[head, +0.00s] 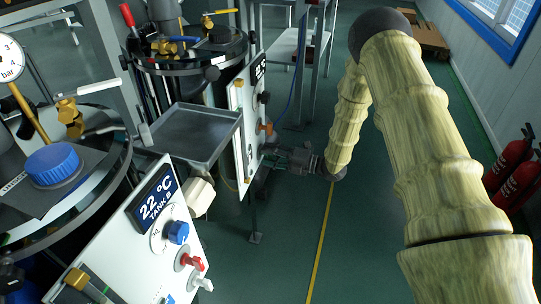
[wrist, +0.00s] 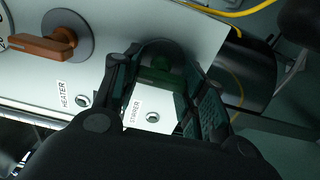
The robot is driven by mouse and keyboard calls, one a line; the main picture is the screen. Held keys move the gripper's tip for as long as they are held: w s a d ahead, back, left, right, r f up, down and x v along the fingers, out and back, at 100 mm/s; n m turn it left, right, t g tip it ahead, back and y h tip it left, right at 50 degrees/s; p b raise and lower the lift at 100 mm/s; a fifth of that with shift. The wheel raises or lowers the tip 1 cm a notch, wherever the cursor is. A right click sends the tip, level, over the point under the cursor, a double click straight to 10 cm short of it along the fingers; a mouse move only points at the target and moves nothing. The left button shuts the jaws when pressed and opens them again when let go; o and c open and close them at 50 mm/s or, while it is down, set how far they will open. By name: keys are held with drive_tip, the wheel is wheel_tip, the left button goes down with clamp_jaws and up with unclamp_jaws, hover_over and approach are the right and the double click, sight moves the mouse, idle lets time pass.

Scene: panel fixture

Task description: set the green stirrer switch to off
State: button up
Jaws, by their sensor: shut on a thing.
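The green stirrer switch (wrist: 158,74) is on a white panel in the wrist view, dim and partly hidden between the fingers. A STIRRER label (wrist: 135,111) sits beside it. My gripper (wrist: 165,72) is shut on the switch, with a finger on each side. Which way the switch points is hard to tell. In the head view my gripper (head: 276,163) reaches from the right to the lower part of the far panel (head: 240,115), and the switch is hidden there.
An orange knob (wrist: 45,45) and a HEATER label (wrist: 62,96) are to the left on the same panel. A yellow cable (wrist: 235,10) runs past the panel edge. The nearer TANK B panel (head: 125,255) and a grey tray (head: 195,135) stand left. Green floor is clear below my arm.

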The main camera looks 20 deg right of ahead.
drive_tip(key=shift+s+f, duration=0.1)
drive_tip(key=shift+f, duration=0.05)
drive_tip(key=o, duration=1)
drive_tip(key=shift+o, duration=0.2)
drive_tip(key=v, duration=1.2)
